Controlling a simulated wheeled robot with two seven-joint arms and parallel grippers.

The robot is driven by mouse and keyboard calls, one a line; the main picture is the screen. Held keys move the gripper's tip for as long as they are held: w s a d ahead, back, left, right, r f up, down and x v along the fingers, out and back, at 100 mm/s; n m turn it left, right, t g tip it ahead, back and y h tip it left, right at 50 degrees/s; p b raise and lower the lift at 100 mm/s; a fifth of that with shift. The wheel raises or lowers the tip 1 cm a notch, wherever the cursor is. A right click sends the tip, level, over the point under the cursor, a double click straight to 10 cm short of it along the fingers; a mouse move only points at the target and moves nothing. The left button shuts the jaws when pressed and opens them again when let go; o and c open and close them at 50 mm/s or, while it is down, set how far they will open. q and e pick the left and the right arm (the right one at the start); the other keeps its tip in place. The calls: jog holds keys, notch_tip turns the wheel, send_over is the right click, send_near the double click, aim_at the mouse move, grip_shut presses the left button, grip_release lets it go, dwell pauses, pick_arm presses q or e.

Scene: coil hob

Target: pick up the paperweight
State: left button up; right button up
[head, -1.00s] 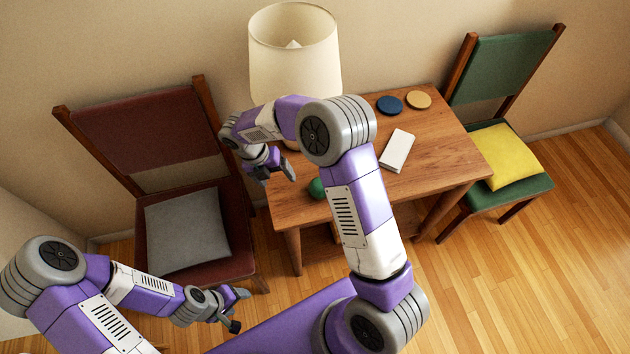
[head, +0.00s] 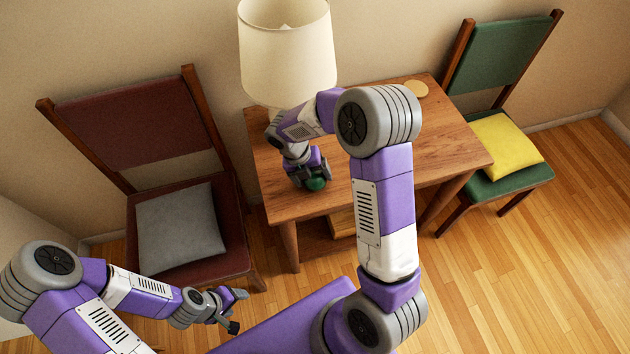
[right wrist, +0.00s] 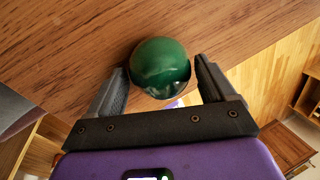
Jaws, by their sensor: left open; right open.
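The paperweight is a glossy dark green ball (head: 316,184) on the wooden table (head: 440,150), near its front left edge. In the right wrist view the ball (right wrist: 160,66) sits between the tips of my right gripper (right wrist: 162,85). Its two fingers stand open on either side, and a narrow gap shows at the right finger; I cannot tell whether the left finger touches. In the head view my right gripper (head: 309,178) is at the ball and partly hides it. My left gripper (head: 238,310) is open and empty, low in front of the red chair.
A lamp with a cream shade (head: 287,50) stands at the back of the table. A tan coaster (head: 417,89) lies behind my right arm. A red chair with a grey cushion (head: 180,230) is left, a green chair with a yellow cushion (head: 505,145) right. The table's right part is clear.

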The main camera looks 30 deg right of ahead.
jog(key=shift+f, duration=0.15)
jog(key=c, duration=1.2)
jog(key=shift+o, duration=0.2)
